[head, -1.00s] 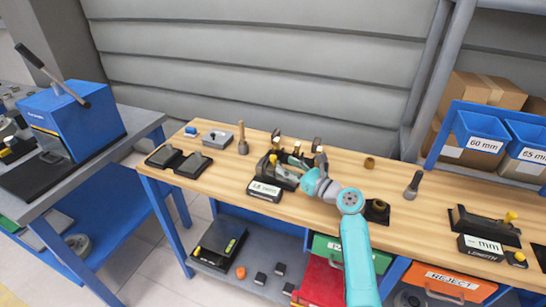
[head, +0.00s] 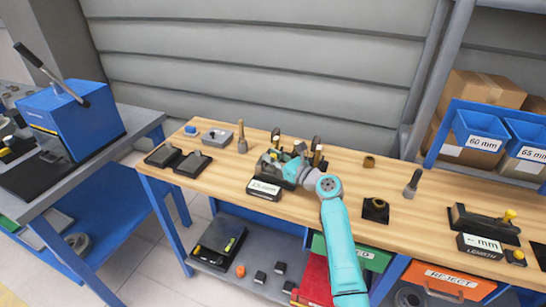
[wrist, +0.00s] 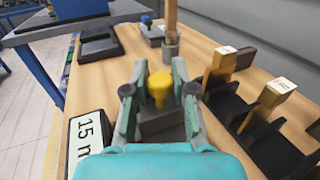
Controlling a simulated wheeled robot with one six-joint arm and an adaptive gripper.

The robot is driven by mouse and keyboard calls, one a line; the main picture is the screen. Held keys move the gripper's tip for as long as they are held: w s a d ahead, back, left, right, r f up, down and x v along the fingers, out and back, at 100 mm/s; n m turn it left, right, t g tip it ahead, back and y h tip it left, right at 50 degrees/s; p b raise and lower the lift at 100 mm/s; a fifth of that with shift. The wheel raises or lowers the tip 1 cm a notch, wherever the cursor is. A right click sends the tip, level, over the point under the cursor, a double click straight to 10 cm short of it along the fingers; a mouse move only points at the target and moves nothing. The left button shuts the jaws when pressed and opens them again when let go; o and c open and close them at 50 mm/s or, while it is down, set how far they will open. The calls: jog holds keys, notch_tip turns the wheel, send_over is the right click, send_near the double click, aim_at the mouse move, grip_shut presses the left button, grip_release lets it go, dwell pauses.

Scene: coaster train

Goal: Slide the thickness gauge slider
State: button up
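The thickness gauge (head: 270,164) stands at the front middle of the wooden bench, with a white display (head: 264,188) in front. The display also shows in the wrist view (wrist: 90,139) and reads about 15 mm. Its yellow slider knob (wrist: 159,88) stands upright on a grey block between my gripper's fingers. My gripper (wrist: 159,80) is open around the knob, with a narrow gap visible on each side. In the head view my gripper (head: 287,171) covers the knob. Whether a finger touches it low down cannot be told.
A length gauge (head: 482,243) is far right.

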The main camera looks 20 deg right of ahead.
grip_shut()
jog(key=s+d, duration=0.2)
jog(key=shift+d, duration=0.4)
jog(key=o, duration=0.9)
grip_release()
jog(key=v, duration=1.2)
